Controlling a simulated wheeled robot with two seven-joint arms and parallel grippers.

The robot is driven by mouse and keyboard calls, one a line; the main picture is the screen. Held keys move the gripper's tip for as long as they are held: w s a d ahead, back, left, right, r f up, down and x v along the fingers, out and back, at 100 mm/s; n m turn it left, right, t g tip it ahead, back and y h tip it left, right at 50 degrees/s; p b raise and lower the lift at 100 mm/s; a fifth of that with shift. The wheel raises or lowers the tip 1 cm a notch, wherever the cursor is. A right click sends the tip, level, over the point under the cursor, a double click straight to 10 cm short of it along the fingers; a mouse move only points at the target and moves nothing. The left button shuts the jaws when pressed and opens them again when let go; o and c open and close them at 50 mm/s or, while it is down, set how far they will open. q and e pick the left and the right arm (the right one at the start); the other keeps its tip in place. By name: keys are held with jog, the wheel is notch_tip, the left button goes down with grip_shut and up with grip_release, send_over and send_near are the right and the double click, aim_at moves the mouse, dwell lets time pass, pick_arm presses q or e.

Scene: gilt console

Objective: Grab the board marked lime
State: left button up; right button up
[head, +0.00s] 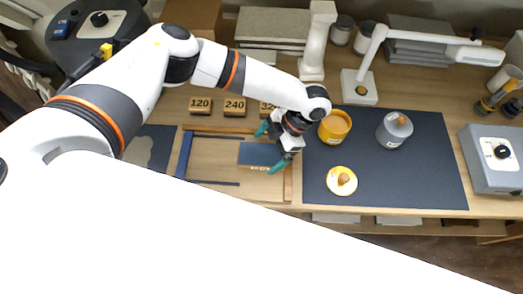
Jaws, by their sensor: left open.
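A small blue board (256,154) lies flat inside a wooden frame in the middle of the bench. A tiny pale marking shows on its lower edge, too small to read, so I cannot tell whether it says lime. My left gripper (269,149) is over the board's right end, with its teal fingers spread apart, one beyond the far edge and one by the near edge. Whether the fingers touch the board I cannot tell. The gripper hides part of the board's right end. My right gripper is not in view.
The wooden frame (288,185) surrounds the board. Blocks marked 120 (200,105) and 240 (235,107) stand behind. On the dark mat (430,165) are an orange pot (335,127), a grey pot (392,133) and a yellow-rimmed dish (334,188). A white lamp (420,38) stands behind.

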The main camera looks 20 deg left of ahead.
pick_arm(q)
jog(key=shift+s+a+f, duration=0.3)
jog(key=shift+a+f, duration=0.05)
jog(key=shift+f, duration=0.3)
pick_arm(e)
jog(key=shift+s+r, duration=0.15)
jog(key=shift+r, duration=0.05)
pick_arm(q)
jog(key=c, duration=1.1)
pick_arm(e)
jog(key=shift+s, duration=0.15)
